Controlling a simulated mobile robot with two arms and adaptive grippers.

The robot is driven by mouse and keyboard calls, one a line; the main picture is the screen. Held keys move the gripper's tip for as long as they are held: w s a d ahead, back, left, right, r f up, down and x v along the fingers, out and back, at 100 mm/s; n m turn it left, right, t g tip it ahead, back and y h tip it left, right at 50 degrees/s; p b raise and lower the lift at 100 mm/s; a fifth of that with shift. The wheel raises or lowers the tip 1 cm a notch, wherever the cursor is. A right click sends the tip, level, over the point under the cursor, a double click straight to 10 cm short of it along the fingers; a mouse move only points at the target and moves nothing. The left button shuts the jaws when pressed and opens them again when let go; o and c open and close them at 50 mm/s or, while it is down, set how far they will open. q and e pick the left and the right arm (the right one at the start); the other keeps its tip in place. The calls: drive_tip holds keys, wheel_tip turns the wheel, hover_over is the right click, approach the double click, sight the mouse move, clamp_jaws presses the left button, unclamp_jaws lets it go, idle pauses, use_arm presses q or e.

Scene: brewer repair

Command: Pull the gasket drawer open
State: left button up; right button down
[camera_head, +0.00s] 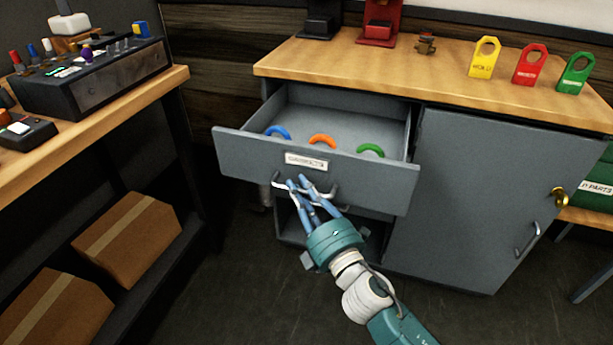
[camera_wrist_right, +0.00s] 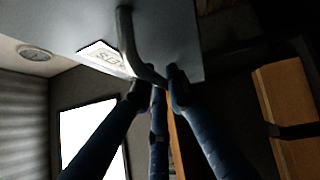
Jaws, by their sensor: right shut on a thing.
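The gasket drawer (camera_head: 250,158) is a grey drawer under the wooden worktop, and it stands well out from the cabinet. Inside it lie a blue gasket (camera_head: 278,132), an orange gasket (camera_head: 322,141) and a green gasket (camera_head: 370,150). A white label (camera_head: 306,161) is on its front, with a metal bar handle (camera_head: 332,192) below. My right gripper (camera_head: 305,184) is shut on the handle. In the right wrist view the fingers meet at the handle (camera_wrist_right: 125,40), beside the label (camera_wrist_right: 104,56). My left gripper is not in view.
A grey cabinet door (camera_head: 470,190) with a brass lock (camera_head: 559,196) is shut at right. Yellow (camera_head: 484,58), red (camera_head: 529,65) and green (camera_head: 575,74) tags stand on the worktop. A side bench with boxes (camera_head: 127,240) below is at left. Floor is clear in front.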

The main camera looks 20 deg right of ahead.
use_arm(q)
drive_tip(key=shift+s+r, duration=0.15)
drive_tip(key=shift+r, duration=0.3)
use_arm(e)
drive_tip(key=s+a, duration=0.2)
drive_tip(key=s, duration=0.1)
drive_tip(key=s+a, duration=0.1)
drive_tip(key=shift+s, duration=0.35)
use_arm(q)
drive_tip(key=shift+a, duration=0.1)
use_arm(e)
drive_tip(key=c, duration=1.9)
unclamp_jaws()
drive_tip(key=shift+c, duration=0.2)
